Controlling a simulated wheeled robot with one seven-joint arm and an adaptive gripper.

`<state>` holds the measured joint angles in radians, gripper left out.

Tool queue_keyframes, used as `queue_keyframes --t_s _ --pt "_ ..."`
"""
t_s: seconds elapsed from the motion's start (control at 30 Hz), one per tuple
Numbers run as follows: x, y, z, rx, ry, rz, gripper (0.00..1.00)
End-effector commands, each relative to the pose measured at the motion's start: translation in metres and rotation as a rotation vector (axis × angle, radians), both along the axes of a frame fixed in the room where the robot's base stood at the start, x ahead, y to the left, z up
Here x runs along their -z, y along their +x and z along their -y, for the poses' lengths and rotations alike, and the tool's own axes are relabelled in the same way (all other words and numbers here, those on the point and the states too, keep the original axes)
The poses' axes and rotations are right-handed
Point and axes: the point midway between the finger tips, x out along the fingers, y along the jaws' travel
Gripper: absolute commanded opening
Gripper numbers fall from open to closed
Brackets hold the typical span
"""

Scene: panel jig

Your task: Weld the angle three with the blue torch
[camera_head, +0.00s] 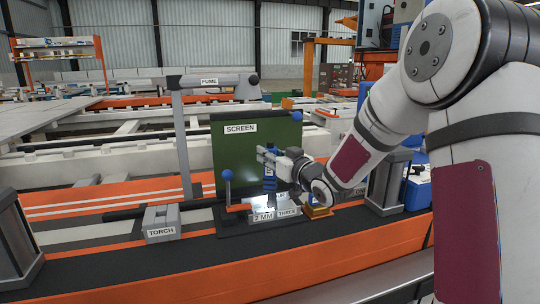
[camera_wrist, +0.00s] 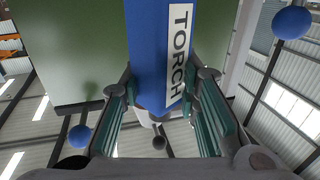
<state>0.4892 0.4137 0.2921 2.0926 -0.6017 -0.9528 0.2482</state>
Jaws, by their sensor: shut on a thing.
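The blue torch (camera_wrist: 150,45), labelled TORCH, is between the fingers of my gripper (camera_wrist: 160,105), which is shut on it. In the head view the blue torch (camera_head: 270,180) stands roughly upright below my gripper (camera_head: 268,158), its lower end over the jig. A bright pale glow lies around that end, so I cannot tell whether the tip touches metal. Plates labelled 2 MM (camera_head: 264,217) and THREE (camera_head: 287,211) sit at the jig's front. The angle itself is hard to make out there.
The green SCREEN (camera_head: 233,155) stands behind the torch. A blue-knobbed clamp (camera_head: 228,190) stands left of it. A FUME arm (camera_head: 205,82) spans above. Bench between stand and left post is clear.

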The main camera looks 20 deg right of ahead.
Motion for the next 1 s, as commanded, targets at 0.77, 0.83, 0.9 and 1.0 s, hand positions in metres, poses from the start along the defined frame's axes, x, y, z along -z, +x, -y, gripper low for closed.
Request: queue_keyframes --t_s 0.77,0.83,0.9,1.0 --pt "-0.0011 0.0002 0.0076 0.0 0.0 0.002 0.01" --pt "-0.001 0.0002 0.0076 0.0 0.0 0.002 0.01" --pt "-0.001 0.0002 0.0076 0.0 0.0 0.002 0.01" --pt "-0.001 0.0002 0.0083 0.0 0.0 0.002 0.01"
